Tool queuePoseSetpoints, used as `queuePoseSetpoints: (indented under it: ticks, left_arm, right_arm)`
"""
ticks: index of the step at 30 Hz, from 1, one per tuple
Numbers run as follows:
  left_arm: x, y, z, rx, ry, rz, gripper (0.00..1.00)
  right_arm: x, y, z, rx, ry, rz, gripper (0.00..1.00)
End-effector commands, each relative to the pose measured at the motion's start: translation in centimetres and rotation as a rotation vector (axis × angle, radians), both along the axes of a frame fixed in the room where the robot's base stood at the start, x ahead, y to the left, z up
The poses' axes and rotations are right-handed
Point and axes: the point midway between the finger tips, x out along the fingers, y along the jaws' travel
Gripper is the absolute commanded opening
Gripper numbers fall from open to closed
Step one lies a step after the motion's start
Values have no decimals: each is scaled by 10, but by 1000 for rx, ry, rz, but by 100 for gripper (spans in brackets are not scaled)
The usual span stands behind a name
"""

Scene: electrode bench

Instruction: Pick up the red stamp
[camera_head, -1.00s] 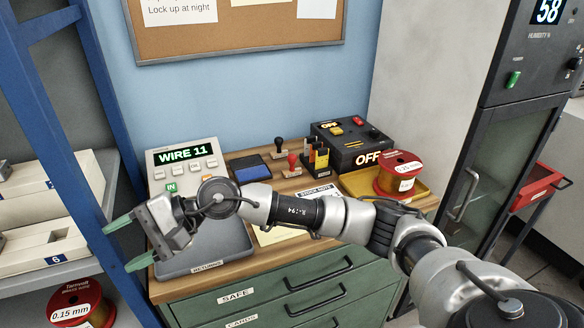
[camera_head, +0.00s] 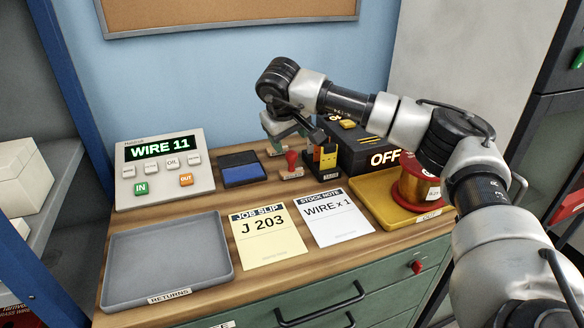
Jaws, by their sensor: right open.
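The red stamp (camera_head: 291,162) stands upright on the bench top, its red knob uppermost, between the blue ink pad (camera_head: 242,170) and a small black-and-yellow holder (camera_head: 326,160). My right gripper (camera_head: 286,134) hangs above and just behind the red stamp, with its green fingers pointing down. It is open, and nothing shows between the fingers. The black stamp behind the red one is mostly hidden by the gripper. My left gripper is not in view.
A dark box marked OFF (camera_head: 375,153) stands right of the holder. A red wire spool (camera_head: 412,188) sits in a yellow tray (camera_head: 372,202). A label panel (camera_head: 165,187), job slip (camera_head: 268,236), stock note (camera_head: 338,218) and empty grey returns tray (camera_head: 168,256) occupy the bench.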

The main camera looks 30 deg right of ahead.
Motion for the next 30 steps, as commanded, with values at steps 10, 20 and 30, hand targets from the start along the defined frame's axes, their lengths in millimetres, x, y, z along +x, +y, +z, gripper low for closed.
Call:
queuePoseSetpoints:
  ticks: [10, 20, 30]
  left_arm:
    - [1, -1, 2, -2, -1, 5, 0]
    - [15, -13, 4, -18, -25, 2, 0]
    - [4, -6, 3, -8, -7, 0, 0]
  right_arm:
    - [3, -6, -36, 0, 3, 0, 62]
    - [9, -13, -66, 2, 0, 1, 62]
    - [9, -13, -65, 3, -1, 1, 36]
